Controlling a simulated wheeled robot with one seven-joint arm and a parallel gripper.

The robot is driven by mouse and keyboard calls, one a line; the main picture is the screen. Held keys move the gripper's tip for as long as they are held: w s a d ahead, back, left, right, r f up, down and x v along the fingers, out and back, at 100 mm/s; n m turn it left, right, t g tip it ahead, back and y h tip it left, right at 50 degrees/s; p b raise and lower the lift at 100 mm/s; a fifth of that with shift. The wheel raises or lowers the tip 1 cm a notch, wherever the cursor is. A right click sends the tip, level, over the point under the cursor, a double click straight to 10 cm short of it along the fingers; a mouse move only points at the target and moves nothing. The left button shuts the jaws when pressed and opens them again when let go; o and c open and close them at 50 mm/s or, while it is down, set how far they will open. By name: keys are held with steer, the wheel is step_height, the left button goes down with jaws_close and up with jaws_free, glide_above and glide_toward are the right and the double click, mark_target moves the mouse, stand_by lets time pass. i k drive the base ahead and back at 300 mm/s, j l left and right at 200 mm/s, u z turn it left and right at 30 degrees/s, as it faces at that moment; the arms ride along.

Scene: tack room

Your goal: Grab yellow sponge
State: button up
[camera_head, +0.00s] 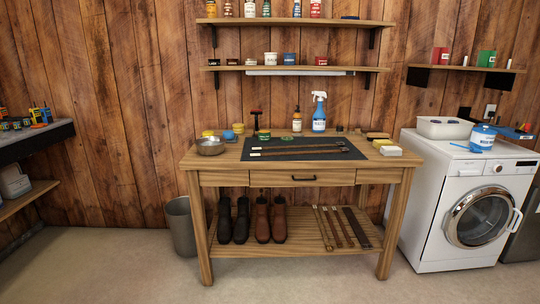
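A small yellow block that looks like the sponge (382,143) lies near the right end of the wooden workbench (225,165). A pale white block (391,151) lies just in front of it, close to the bench's right edge. The yellow block is small in the picture, so its exact shape is hard to tell. Two other small yellowish items, a round one (208,133) and one with a yellow top (238,127), stand at the back left of the bench. My gripper is not in view.
A dark mat (275,148) with straps covers the bench's middle; a blue spray bottle (319,113) stands behind. A metal bowl (210,146) sits at left. A washing machine (460,195) stands close on the right. The floor in front (290,280) is clear.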

mark_target(207, 133)
steer(key=i+l, duration=0.1)
steer(key=i, duration=0.75)
steer(key=i+u, duration=0.15)
steer(key=i, duration=0.75)
steer(key=i+l+u, duration=0.15)
steer(key=i, duration=0.2)
steer(key=i+l+u, duration=0.1)
steer(key=i, duration=0.2)
